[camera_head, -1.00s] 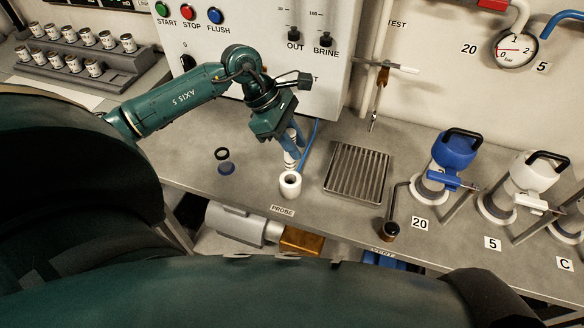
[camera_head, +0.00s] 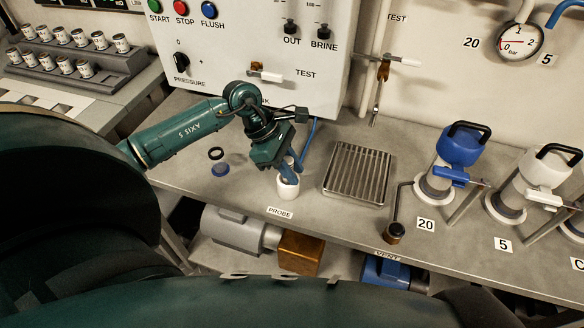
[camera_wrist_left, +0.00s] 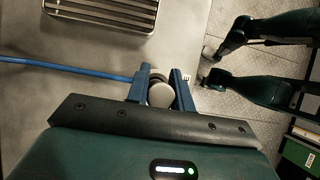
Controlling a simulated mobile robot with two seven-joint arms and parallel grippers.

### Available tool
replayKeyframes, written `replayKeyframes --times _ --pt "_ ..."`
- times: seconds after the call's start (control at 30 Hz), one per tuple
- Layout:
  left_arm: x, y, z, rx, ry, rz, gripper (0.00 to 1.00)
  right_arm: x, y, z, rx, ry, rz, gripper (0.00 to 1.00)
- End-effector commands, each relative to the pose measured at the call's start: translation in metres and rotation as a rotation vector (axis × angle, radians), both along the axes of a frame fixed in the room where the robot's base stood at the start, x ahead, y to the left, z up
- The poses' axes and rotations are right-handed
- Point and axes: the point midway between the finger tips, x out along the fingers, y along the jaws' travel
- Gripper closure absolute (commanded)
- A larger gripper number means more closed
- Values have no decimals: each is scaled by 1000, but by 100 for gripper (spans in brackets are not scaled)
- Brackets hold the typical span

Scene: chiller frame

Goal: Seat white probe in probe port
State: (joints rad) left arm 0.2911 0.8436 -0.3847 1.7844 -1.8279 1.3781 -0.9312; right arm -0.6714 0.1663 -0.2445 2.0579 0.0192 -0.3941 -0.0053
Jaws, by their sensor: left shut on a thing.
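The probe port (camera_head: 288,191) is a white upright cup on the bench behind the PROBE label. My left gripper (camera_head: 289,174) points down right over it, fingertips at its rim. It is shut on the white probe (camera_head: 290,161), which shows only as a small pale part between the blue fingers. In the left wrist view the probe's round pale end (camera_wrist_left: 161,95) sits between the two fingers (camera_wrist_left: 160,88). The probe's lower end is hidden by the fingers and the port wall, so I cannot tell how deep it sits. My right gripper is not in view.
A blue cable (camera_head: 308,140) runs up behind the gripper. A slatted drain tray (camera_head: 357,174) lies to the right. The control panel (camera_head: 262,45) stands close behind.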

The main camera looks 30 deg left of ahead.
Motion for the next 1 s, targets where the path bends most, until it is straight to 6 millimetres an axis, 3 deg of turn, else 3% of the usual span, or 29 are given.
replayKeyframes --times 0.27,0.6,0.67,1.0 --pt "0 0 -1 0 1 -1 56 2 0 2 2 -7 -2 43" --pt "0 0 5 -1 1 -1 55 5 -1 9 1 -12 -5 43" --pt "0 5 8 3 -3 1 55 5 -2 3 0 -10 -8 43" --pt "-9 40 68 6 -3 0 55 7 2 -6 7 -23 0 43"
